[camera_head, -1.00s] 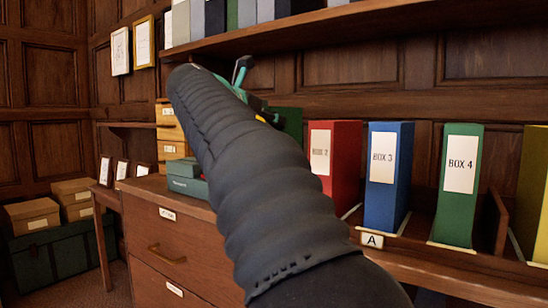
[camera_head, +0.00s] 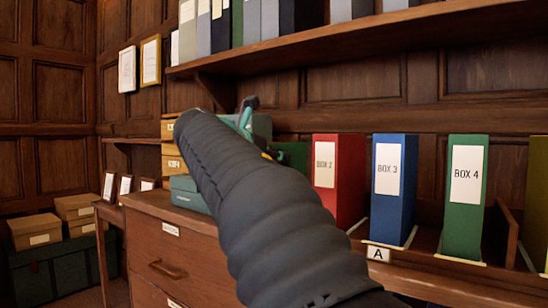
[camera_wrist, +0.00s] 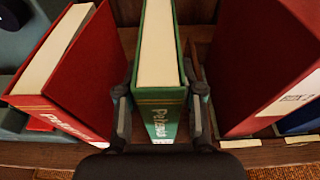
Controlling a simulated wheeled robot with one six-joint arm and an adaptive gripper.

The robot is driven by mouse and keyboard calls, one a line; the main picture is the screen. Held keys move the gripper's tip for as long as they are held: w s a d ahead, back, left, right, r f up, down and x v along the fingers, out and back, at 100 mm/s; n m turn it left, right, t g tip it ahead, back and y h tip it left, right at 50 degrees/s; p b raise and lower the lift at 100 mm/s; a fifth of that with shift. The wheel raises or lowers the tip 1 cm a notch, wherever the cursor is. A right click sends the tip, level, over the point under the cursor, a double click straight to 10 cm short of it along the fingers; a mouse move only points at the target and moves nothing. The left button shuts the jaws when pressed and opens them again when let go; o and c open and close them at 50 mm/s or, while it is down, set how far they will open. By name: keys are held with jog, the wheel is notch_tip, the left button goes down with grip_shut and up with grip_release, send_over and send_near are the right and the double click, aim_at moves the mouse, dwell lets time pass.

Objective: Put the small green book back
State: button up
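The small green book (camera_wrist: 160,75) stands with pale page edges and a green spine with white lettering in the wrist view. My gripper (camera_wrist: 160,105) has one finger on each side of it, close against both covers, and appears shut on it. A red book (camera_wrist: 70,75) leans to its left, and a large red box (camera_wrist: 265,65) stands to its right with a gap between. In the head view, the green book (camera_head: 292,153) is partly hidden behind my arm, left of the red BOX 2 (camera_head: 350,190). My gripper (camera_head: 247,112) is mostly hidden by the arm there.
Blue BOX 3 (camera_head: 392,215) and green BOX 4 (camera_head: 463,215) stand farther right, with a marker A (camera_head: 378,253) on the front edge. A loaded shelf (camera_head: 420,25) hangs above. A wooden cabinet (camera_head: 180,245) and teal box (camera_head: 188,193) are at left.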

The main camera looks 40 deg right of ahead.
jog(key=o, duration=0.4)
jog(key=p+v, duration=0.1)
jog(key=v, duration=1.1)
jog(key=shift+r, duration=0.2)
